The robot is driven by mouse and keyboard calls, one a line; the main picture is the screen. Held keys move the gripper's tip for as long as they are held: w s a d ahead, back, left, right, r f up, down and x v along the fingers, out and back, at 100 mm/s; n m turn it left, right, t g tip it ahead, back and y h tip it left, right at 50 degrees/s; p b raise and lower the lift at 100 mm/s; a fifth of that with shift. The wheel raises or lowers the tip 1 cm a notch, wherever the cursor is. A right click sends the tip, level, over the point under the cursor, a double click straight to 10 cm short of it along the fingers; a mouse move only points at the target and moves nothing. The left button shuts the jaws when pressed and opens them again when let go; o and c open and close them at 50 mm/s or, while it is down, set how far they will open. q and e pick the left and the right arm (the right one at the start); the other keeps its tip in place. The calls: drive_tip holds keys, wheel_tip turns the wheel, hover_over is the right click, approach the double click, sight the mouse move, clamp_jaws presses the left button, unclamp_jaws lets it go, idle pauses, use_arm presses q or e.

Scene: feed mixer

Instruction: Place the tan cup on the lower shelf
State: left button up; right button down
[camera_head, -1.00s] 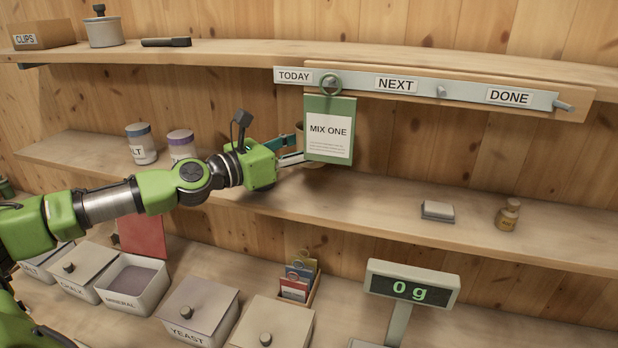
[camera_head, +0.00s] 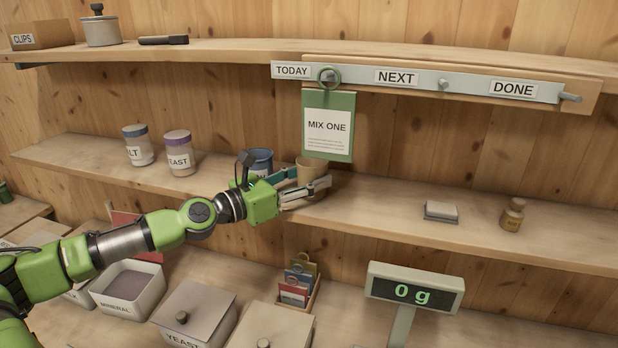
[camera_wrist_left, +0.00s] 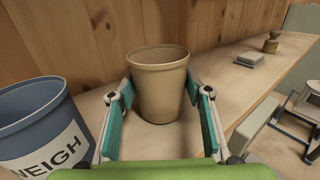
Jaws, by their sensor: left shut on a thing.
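The tan cup (camera_head: 307,172) is upright at the lower shelf (camera_head: 390,215), partly behind the hanging MIX ONE card (camera_head: 328,125). My left gripper (camera_head: 311,183) is shut on it. In the left wrist view the teal finger pads stand on either side of the cup (camera_wrist_left: 158,85), and its rim is open toward me. Its base is at or very near the shelf surface; I cannot tell whether it touches. My right gripper is not in view.
A blue WEIGH cup (camera_wrist_left: 40,120) stands just left of the tan cup. Two labelled jars (camera_head: 179,153) are farther left. The scale display (camera_head: 414,288) is below.

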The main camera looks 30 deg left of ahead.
use_arm(q)
drive_tip(key=o, duration=1.2)
drive_tip(key=shift+f, duration=0.1)
drive_tip(key=shift+s, duration=0.35)
drive_tip(key=shift+p+v, duration=0.7)
drive_tip(key=shift+v, duration=0.4)
drive_tip(key=shift+p+v, duration=0.6)
drive_tip(key=shift+v, duration=4)
